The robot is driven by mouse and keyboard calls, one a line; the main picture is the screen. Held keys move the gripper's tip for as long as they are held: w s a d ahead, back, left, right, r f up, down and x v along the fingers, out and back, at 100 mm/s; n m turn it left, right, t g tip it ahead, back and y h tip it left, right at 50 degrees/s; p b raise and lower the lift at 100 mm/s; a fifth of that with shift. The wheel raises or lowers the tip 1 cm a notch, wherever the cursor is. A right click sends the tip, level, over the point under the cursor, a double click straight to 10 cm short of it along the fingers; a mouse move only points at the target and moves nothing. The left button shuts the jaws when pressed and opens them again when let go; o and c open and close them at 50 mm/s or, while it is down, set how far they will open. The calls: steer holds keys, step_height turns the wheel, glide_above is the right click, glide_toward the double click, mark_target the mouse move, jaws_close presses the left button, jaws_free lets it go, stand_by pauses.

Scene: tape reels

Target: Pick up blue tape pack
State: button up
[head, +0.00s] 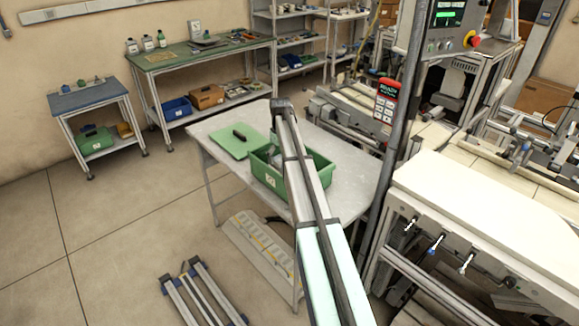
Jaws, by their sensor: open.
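No blue tape pack can be made out in the head view. A green crate (263,178) stands on the grey table (345,172) in the middle, with pale or greyish items inside that are too small to identify. My long arm passes in front of the crate and hides part of it and its contents. No gripper fingers can be made out, so I cannot place my gripper relative to the crate. A green board (228,147) with a small dark object (239,134) on it lies left of the crate.
A green-topped bench (175,58) at the back left has a blue bin (177,108) on its lower shelf. A small blue-topped table (90,97) stands further left. A grey post (405,110) and a white-topped machine (480,205) stand to the right. The table's right side looks clear.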

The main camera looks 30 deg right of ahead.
steer(key=shift+f, duration=0.95)
steer(key=c, duration=1.3)
steer(key=shift+r, duration=0.15)
